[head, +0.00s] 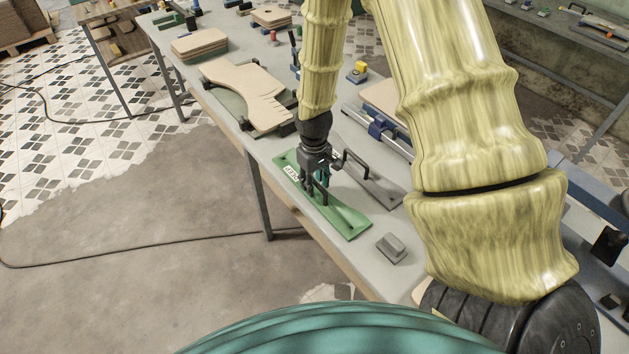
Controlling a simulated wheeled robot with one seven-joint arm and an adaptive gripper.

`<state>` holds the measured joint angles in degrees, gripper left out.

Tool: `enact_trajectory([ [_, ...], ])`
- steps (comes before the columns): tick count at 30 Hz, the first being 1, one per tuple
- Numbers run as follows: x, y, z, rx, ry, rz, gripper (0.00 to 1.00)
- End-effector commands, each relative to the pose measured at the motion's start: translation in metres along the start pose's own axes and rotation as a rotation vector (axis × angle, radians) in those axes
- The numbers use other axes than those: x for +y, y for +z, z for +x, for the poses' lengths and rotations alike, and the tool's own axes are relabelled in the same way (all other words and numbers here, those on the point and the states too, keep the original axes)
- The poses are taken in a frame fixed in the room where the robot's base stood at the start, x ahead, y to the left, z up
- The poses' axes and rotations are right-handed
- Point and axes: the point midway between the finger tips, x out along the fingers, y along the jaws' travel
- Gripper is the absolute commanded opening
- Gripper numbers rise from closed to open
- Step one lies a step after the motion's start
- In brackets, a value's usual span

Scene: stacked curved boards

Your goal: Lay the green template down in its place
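The green template (345,218) is a long flat board with a white label and a black handle (319,194) on top. It is at the near edge of the grey table; I cannot tell whether it rests flat or hangs slightly above the surface. My gripper (315,186) points down over the template's middle, right at the handle. The fingers are small and partly hide the handle, so their closure on it is unclear.
A grey template (382,188) with a black handle lies just right of the green one. A grey block (391,247) sits nearer.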

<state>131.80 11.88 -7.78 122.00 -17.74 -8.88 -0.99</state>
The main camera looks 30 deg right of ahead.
Motion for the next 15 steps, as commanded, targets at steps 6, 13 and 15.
enact_trajectory([
  [6, 0.0, 0.0, -0.002, 0.0, 0.0, 0.0, 0.36],
  [13, 0.0, -0.001, -0.024, 0.002, 0.0, 0.001, 0.36],
  [15, 0.0, -0.001, -0.034, 0.002, 0.0, 0.001, 0.36],
])
